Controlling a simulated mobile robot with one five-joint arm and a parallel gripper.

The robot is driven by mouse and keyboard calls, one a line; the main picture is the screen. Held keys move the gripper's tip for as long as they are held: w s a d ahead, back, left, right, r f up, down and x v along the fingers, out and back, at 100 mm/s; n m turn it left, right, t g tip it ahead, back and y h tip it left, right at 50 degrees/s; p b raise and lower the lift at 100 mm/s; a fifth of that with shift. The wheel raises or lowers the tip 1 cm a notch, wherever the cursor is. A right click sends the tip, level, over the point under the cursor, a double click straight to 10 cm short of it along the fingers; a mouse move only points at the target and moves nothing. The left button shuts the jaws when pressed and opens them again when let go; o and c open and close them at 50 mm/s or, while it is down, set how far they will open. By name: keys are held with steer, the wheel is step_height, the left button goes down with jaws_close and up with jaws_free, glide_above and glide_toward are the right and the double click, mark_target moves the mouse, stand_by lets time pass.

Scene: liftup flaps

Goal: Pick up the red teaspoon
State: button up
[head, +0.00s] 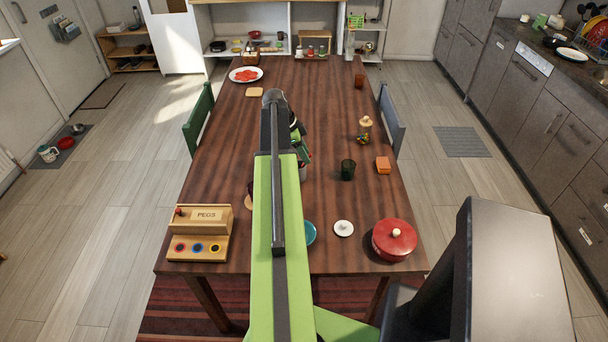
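I cannot make out a red teaspoon in the head view. My green and black arm reaches forward over the middle of the table (225,150) and hides a strip of it. The end of my gripper is mostly hidden behind the arm, so its fingers do not show clearly. Small dark, green and reddish shapes (303,150) show just right of the arm, too covered to name. Below them is the edge of a pale container (302,173).
A pegs box (200,233) stands front left. A plate (235,74) is far left.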

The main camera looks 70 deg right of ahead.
mark_target(303, 166)
steer(key=shift+s+f, duration=0.15)
steer(key=shift+f, duration=0.25)
steer(key=b+x, duration=0.5)
steer(key=shift+d+f, duration=0.15)
steer(key=shift+c, duration=0.5)
jaws_close()
